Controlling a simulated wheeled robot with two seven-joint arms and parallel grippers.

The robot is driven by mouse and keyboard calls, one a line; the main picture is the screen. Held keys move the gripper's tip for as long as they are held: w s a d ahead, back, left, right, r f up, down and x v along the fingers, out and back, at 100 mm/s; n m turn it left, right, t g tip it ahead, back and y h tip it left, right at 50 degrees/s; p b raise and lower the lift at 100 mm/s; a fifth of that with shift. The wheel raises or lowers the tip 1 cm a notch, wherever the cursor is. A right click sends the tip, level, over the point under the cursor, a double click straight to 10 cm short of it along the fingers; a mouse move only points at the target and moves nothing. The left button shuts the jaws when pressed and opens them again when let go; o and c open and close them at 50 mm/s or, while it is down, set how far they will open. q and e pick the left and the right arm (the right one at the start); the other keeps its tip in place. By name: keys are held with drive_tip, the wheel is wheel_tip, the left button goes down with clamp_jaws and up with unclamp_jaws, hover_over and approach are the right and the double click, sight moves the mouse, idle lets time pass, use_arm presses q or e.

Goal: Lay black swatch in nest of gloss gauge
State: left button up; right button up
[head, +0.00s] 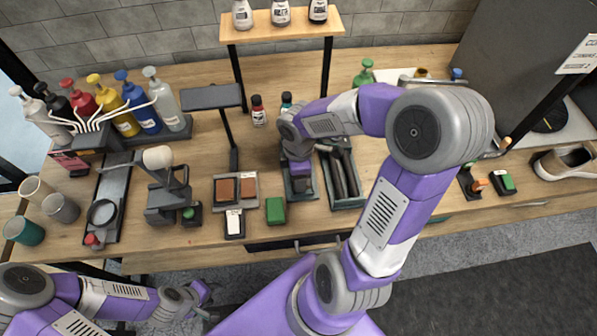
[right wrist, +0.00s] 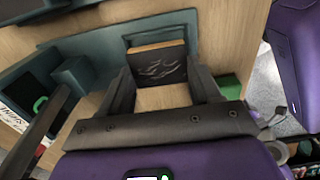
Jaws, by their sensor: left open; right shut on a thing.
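A black swatch (right wrist: 158,66) with pale scuffs and a tan edge sits between the fingers of my right gripper (right wrist: 165,92) in the right wrist view. The gripper is shut on it. A dark teal fixture (right wrist: 113,43), which looks like the gloss gauge, lies just beyond the swatch; I cannot tell whether they touch. In the head view this teal fixture (head: 301,196) is partly hidden under my right gripper and arm. My left gripper (head: 203,294) is open and empty, low at the left before the table's front edge.
A tray of dark brushes (head: 345,178) stands close on the right. A green block (head: 275,210) and a tray with brown swatches (head: 236,189) lie on the left. Small bottles (head: 258,111) and a post-mounted panel (head: 212,97) stand behind. Bare tabletop shows near the front.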

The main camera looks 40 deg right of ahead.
drive_tip(key=shift+f+b, duration=0.65)
drive_tip(key=shift+f, duration=0.15)
drive_tip(key=o, duration=1.1)
wheel_tip(320, 180, up, 8)
drive_tip(key=p, duration=0.3)
drive_tip(key=shift+f, duration=0.2)
